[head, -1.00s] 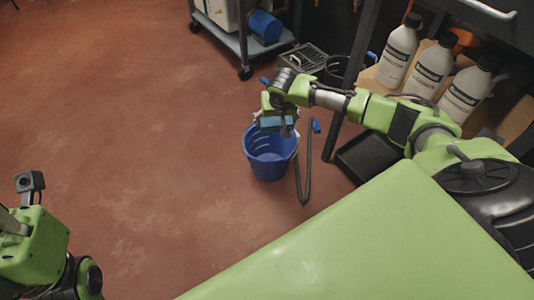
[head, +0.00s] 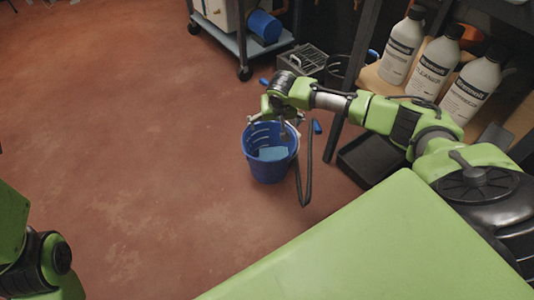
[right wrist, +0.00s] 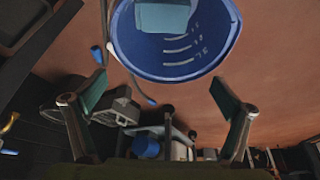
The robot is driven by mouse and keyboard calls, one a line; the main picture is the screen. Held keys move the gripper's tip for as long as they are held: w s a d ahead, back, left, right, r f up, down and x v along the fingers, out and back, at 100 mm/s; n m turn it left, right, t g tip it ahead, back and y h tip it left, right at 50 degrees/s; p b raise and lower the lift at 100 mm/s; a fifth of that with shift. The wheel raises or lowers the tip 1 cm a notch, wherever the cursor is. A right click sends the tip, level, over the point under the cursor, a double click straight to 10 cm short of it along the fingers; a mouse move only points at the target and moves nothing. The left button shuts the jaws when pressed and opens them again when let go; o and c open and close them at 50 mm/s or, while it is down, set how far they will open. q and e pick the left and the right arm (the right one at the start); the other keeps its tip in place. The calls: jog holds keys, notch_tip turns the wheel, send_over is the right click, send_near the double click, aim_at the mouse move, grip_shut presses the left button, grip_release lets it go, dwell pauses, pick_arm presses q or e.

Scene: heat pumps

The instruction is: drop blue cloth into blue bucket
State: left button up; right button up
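The blue bucket (head: 268,175) stands on the red floor below my right gripper; it also shows at the top of the right wrist view (right wrist: 185,60). The light blue cloth (head: 272,154) is inside the bucket and shows in the right wrist view too (right wrist: 165,15). My right gripper (head: 283,122) is just above the bucket. In the right wrist view its two fingers (right wrist: 158,90) are spread wide with nothing between them. The left gripper is out of view; only part of my left arm shows at the lower left.
White bottles (head: 432,66) stand on a shelf at the right. A dark tray (head: 370,160) and a black hose (head: 306,175) lie right of the bucket. A wheeled cart (head: 237,43) stands behind. The floor to the left is clear.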

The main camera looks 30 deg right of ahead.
jog(key=shift+r, duration=0.1)
jog(key=v, duration=1.1)
jog(key=shift+s+a+r, duration=0.15)
jog(key=shift+s+r, duration=0.05)
jog(key=shift+r, duration=0.15)
